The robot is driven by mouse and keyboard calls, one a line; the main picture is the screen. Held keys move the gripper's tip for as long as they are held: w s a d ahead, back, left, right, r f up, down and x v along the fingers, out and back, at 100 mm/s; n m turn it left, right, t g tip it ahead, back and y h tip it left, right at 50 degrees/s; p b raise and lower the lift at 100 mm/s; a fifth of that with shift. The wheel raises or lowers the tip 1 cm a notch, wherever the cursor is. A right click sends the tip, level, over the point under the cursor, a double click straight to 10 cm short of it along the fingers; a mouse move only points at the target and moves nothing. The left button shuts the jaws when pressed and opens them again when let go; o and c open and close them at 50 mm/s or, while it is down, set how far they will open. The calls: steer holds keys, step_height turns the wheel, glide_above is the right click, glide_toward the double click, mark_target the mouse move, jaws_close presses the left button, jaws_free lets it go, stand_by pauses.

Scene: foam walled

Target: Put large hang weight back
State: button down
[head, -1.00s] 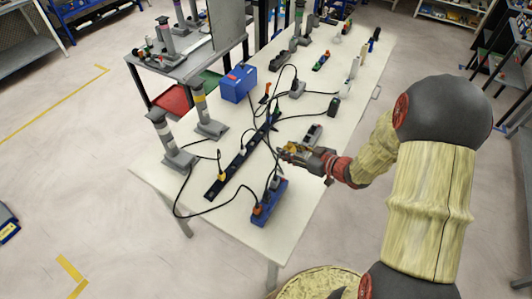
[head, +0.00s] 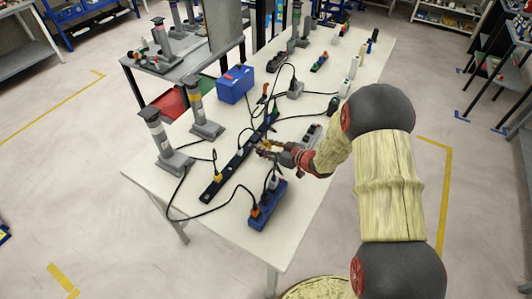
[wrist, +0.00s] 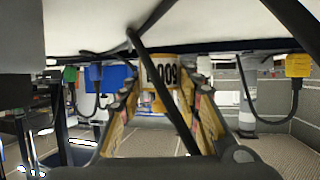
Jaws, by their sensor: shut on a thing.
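My gripper (head: 266,146) is low over the white table, beside the long dark strip. In the wrist view, which shows the table at the top, its two fingers (wrist: 160,95) are closed in around a small yellow and white piece (wrist: 160,72) with dark digits, seemingly the large hang weight. Its outline is partly hidden by a black cable crossing in front. In the head view only a yellowish spot shows at the fingertips. I cannot make out a separate place for the weight.
The long dark strip (head: 217,180) and a blue socket block (head: 268,206) carry plugs and loose black cables near my gripper. Two grey posts (head: 163,145) (head: 199,107) and a blue box (head: 235,84) stand to the left. Bare white table (head: 275,245) lies at the front.

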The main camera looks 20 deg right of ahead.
steer(key=shift+f+b, duration=0.35)
steer(key=shift+f, duration=0.8)
steer(key=shift+f, duration=0.15)
steer(key=c, duration=1.3)
jaws_free()
steer(key=shift+s, duration=0.1)
steer(key=shift+o, duration=0.2)
